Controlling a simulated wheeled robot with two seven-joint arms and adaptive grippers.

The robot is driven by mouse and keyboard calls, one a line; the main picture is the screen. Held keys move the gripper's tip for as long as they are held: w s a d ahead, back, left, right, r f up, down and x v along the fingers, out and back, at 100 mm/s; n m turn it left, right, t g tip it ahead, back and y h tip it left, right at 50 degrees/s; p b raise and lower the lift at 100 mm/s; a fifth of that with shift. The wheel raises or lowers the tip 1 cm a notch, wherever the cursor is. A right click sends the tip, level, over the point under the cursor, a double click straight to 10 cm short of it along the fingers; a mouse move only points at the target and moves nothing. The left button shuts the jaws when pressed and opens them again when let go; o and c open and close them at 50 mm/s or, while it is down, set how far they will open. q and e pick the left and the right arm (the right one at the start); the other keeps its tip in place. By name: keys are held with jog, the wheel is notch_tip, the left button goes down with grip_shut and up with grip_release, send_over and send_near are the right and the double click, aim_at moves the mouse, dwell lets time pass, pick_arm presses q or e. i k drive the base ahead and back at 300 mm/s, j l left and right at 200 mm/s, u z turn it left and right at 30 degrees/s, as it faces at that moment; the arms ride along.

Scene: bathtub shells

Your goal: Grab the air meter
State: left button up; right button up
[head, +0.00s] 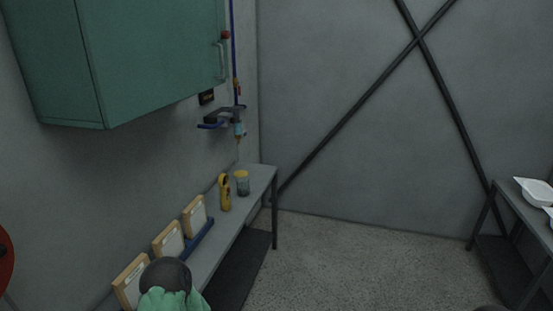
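The likely air meter is a yellow handheld device (225,193) with a rounded top. It stands upright on the grey bench (259,184) along the left wall, towards the bench's far end. It is small in the head view, so I cannot read its face. Neither of my grippers shows in the head view.
A clear jar with a yellow lid (242,183) stands just right of the device. Framed boards (169,242) stand in a blue rack nearer me. A green cabinet (150,55) hangs above the bench. A second table (520,210) with white trays stands right. Floor between is clear.

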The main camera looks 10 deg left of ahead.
aim_at(224, 178)
jog(key=i+l+u, duration=0.1)
jog(key=i+u, duration=0.3)
jog(key=i+l+u, duration=0.2)
jog(key=u, duration=0.2)
jog(key=i+l+u, duration=0.65)
jog(key=u, duration=0.15)
jog(key=i+l+u, duration=0.15)
jog(key=l+u, duration=0.25)
jog(key=l, duration=0.15)
